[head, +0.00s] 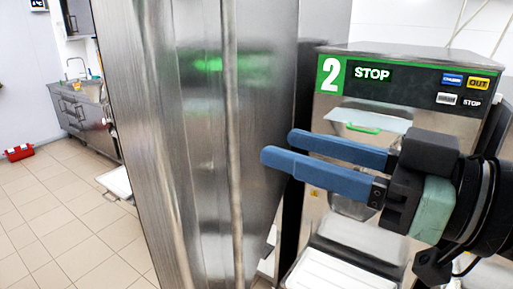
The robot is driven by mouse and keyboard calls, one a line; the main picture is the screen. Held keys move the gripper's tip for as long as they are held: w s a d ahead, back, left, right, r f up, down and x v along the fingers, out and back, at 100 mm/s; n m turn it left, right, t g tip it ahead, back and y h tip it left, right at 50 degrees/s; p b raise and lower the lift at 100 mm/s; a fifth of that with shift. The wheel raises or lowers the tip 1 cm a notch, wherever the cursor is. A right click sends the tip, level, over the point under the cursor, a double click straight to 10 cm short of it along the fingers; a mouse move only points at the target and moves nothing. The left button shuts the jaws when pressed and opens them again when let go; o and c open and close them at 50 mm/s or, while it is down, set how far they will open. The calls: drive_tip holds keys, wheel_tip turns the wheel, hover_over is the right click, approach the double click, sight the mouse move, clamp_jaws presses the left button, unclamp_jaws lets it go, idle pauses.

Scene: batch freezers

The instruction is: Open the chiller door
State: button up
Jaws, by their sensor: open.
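A tall brushed-steel panel, which looks like the chiller door (190,150), fills the middle left of the head view. A pale vertical strip (233,140) runs down it; I cannot tell if this is a handle or an edge. Whether the door is ajar is not clear. My gripper (279,147) comes in from the right with two long blue fingers. They are apart, with nothing between them, and point left toward the panel. Their tips overlap its right part in the picture; I see no clear contact.
A batch freezer (405,62) marked 2 stands at right, behind my gripper, with a white tray (335,272) low in front. A sink counter (85,115) and a red box (19,152) are at far left. The tiled floor (60,215) there is mostly clear.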

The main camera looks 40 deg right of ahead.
drive_tip(key=shift+s+d+b, duration=0.2)
drive_tip(key=shift+s+d, duration=0.05)
drive_tip(key=shift+s, duration=0.85)
drive_tip(key=shift+s+d+b, duration=0.15)
drive_tip(key=shift+s+d, duration=0.05)
drive_tip(key=shift+s, duration=0.85)
